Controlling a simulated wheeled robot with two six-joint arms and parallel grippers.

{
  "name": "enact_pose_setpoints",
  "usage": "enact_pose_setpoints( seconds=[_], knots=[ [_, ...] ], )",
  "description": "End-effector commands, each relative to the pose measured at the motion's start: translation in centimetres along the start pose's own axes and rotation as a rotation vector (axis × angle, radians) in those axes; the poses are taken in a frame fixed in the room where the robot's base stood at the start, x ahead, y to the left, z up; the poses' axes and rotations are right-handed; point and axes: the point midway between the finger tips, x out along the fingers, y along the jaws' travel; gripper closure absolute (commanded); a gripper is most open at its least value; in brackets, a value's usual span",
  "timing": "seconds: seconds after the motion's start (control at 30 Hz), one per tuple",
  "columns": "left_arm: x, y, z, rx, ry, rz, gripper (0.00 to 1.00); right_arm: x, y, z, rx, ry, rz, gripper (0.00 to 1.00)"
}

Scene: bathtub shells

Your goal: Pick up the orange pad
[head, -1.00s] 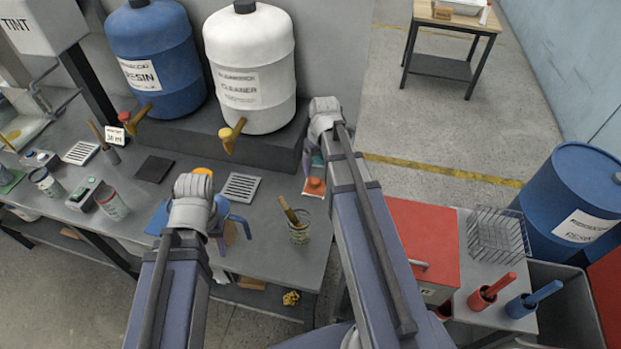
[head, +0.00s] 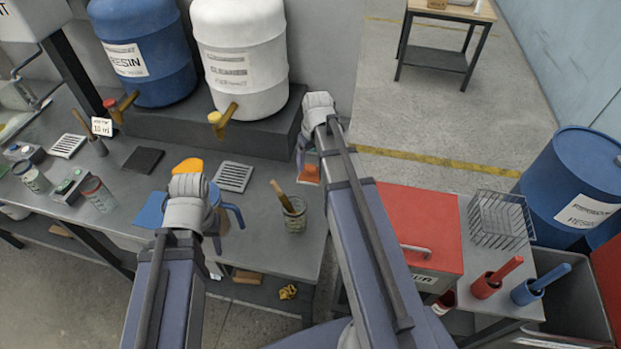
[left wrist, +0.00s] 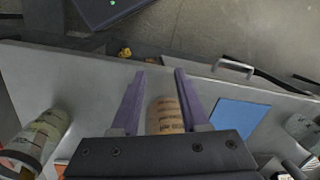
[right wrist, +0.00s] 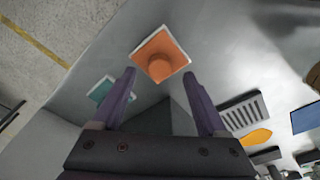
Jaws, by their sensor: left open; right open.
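The orange pad, a square with a round knob on a white-edged base, lies on the grey bench near its right end, in the head view (head: 309,174) and at the top of the right wrist view (right wrist: 160,54). My right gripper (right wrist: 159,75) is open and empty, its fingertips pointing toward the pad, which appears just beyond them. In the head view its arm partly covers the pad. My left gripper (left wrist: 160,74) is open above the front of the bench. A tan printed roll (left wrist: 164,116) shows between its fingers; I cannot tell whether they touch it.
A teal pad (right wrist: 101,89) lies beside the orange one. A glass jar with a brush (head: 293,216), a slotted plate (head: 234,177), a yellow-orange oval (head: 188,165) and a blue sheet (head: 151,210) are on the bench. A red-topped cabinet (head: 424,222) stands at right.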

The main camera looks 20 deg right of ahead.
Motion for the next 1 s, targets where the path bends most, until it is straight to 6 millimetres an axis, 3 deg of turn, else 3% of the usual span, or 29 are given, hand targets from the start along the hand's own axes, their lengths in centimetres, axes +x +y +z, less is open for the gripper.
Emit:
enact_pose_setpoints(
  seconds=[0.03, 0.13, 0.47, 1.0],
  knots=[
    [1.4, 0.1, -0.1, 0.000, 0.000, 0.000, 0.55, 1.4, 0.1, 0.0, 0.000, 0.000, 0.000, 0.24],
    [2.4, 0.2, -0.1, 0.000, 0.000, 0.000, 0.55, 2.4, 0.1, 0.0, 0.000, 0.000, 0.000, 0.24],
    [2.5, 0.2, -0.1, 0.000, 0.000, 0.000, 0.55, 2.6, 0.0, 0.0, 0.000, 0.000, 0.000, 0.24],
    [2.5, 0.2, -0.1, 0.000, 0.000, 0.000, 0.55, 2.6, 0.0, 0.0, 0.000, 0.000, 0.000, 0.85]
  ],
)
